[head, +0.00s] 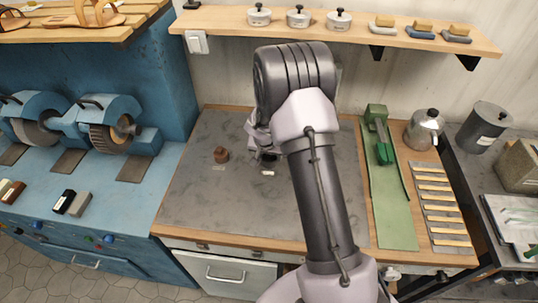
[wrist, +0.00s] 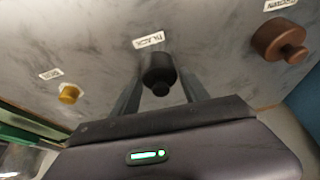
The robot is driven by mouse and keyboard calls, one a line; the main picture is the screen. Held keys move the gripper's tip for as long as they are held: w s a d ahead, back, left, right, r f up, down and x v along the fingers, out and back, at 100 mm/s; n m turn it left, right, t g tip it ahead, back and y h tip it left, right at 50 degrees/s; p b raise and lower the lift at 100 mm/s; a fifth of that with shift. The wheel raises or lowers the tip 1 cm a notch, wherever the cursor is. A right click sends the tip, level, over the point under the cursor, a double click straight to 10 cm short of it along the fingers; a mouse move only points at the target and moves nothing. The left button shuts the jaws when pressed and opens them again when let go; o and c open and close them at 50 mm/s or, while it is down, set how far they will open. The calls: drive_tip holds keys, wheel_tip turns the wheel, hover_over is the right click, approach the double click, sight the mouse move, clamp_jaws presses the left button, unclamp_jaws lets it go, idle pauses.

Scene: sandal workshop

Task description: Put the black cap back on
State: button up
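The black cap (wrist: 158,68), a dark round piece with a small knob, sits on the grey worktop (head: 210,205) beside a label reading BLACK (wrist: 148,40). My gripper (wrist: 161,76) reaches down over it, with one finger on each side of the cap. The fingers look spread, with a thin gap at the right side; contact at the left is unclear. In the head view my gripper (head: 262,145) is partly hidden by my arm, and the cap shows only as a dark patch. A matching brown piece (wrist: 278,40) stands to the right in the wrist view, and to the left in the head view (head: 221,155).
A small yellow piece (wrist: 69,93) stands by its own label. Three white pots with black knobs, such as the middle one (head: 298,17), stand on the wooden shelf (head: 370,32) above. A green fixture (head: 385,165) lies right of the worktop. Blue grinding machines (head: 95,120) stand left.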

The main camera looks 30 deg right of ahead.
drive_tip(key=shift+o, duration=1.4)
drive_tip(key=p+v, duration=0.3)
drive_tip(key=v, duration=1.4)
drive_tip(key=s+a+r+n+y+b, duration=0.1)
drive_tip(key=s+a+b, duration=0.3)
drive_tip(key=s, duration=0.4)
drive_tip(key=s+a+r+n+t+y+b, duration=0.1)
drive_tip(key=s+a+y+b, duration=0.1)
drive_tip(key=s+a+b, duration=0.3)
drive_tip(key=s+a+r+n+t+y+b, duration=0.1)
drive_tip(key=s+a+b, duration=0.4)
drive_tip(key=s, duration=0.7)
drive_tip(key=shift+s+a+r+y, duration=0.25)
drive_tip(key=shift+a+r+y, duration=0.1)
drive_tip(key=shift+a, duration=0.75)
